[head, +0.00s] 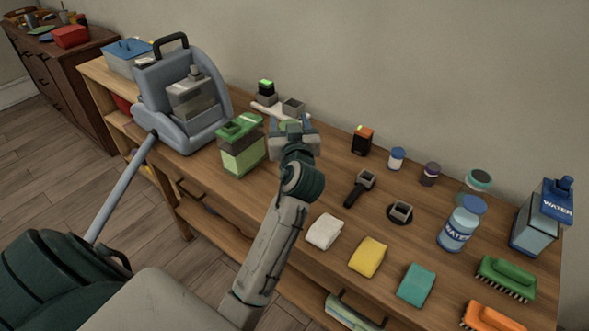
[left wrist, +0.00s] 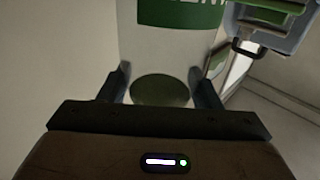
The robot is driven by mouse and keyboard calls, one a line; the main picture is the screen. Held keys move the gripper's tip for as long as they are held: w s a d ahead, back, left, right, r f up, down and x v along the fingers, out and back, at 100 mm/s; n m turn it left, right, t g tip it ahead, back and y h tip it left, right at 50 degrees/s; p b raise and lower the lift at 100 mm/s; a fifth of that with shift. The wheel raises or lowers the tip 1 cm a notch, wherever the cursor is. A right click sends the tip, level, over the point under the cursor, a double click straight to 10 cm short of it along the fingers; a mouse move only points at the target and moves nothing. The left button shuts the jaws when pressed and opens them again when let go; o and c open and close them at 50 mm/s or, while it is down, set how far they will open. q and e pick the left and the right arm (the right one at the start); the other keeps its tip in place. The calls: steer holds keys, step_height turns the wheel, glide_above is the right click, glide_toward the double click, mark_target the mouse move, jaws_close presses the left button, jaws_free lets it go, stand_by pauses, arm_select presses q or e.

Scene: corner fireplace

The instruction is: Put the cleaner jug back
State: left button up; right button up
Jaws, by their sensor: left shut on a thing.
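My left gripper (head: 292,127) is above the middle of the wooden bench top in the head view. In the left wrist view its two dark fingers (left wrist: 160,92) are shut around the cleaner jug (left wrist: 128,45), a pale container with a green label and cut-off white letters. Its top is out of that view. In the head view the gripper and wrist hide most of what is held. A green-lidded container (head: 241,160) stands on the bench just left of my gripper. My right gripper is not in view.
A grey-blue machine (head: 208,131) with a black handle stands at the bench's left. A black and orange box (head: 362,141), a small jar (head: 397,159), a water bottle (head: 458,226), a water jug (head: 531,235), cloths (head: 368,256) and brushes (head: 506,279) occupy the right part.

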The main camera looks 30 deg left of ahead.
arm_select(q)
steer(key=shift+f, duration=3.6)
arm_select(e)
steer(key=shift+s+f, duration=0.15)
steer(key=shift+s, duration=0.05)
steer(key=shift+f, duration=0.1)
arm_select(q)
steer(key=shift+f, duration=0.1)
steer(key=o, duration=1.7)
steer(key=shift+c, duration=0.2)
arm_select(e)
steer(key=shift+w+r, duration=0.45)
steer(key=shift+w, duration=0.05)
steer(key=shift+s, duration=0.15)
